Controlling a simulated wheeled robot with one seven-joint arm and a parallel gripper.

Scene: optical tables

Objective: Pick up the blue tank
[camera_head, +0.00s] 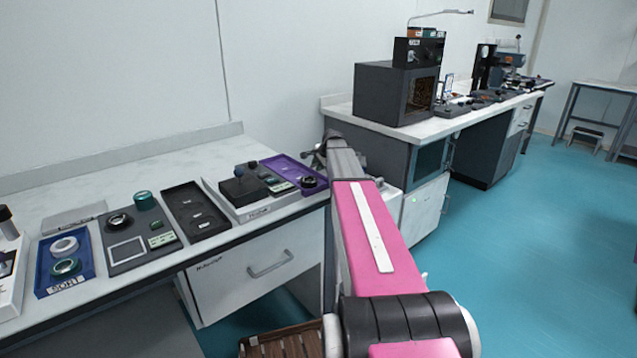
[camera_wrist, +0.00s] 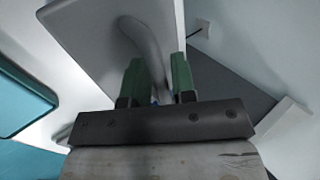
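I cannot make out a blue tank for certain in either view. In the wrist view my gripper (camera_wrist: 158,62) has two green fingers standing a little apart. A curved grey handle (camera_wrist: 150,48) on a pale panel (camera_wrist: 90,35) runs down behind or between them. I cannot tell whether the fingers touch or hold it. A tiny patch of blue shows low between the fingers, too small to identify. In the head view my pink arm reaches away toward the right end of the near table, and its far end is hard to make out.
The near table (camera_head: 75,185) holds a blue SORT tray (camera_head: 44,284), a black tray (camera_head: 196,208), a purple tray (camera_head: 283,163) and small parts. A drawer unit (camera_head: 240,285) stands below. The far bench (camera_head: 345,107) carries a dark box (camera_head: 378,95) and instruments. Open teal floor (camera_head: 535,235) lies right.

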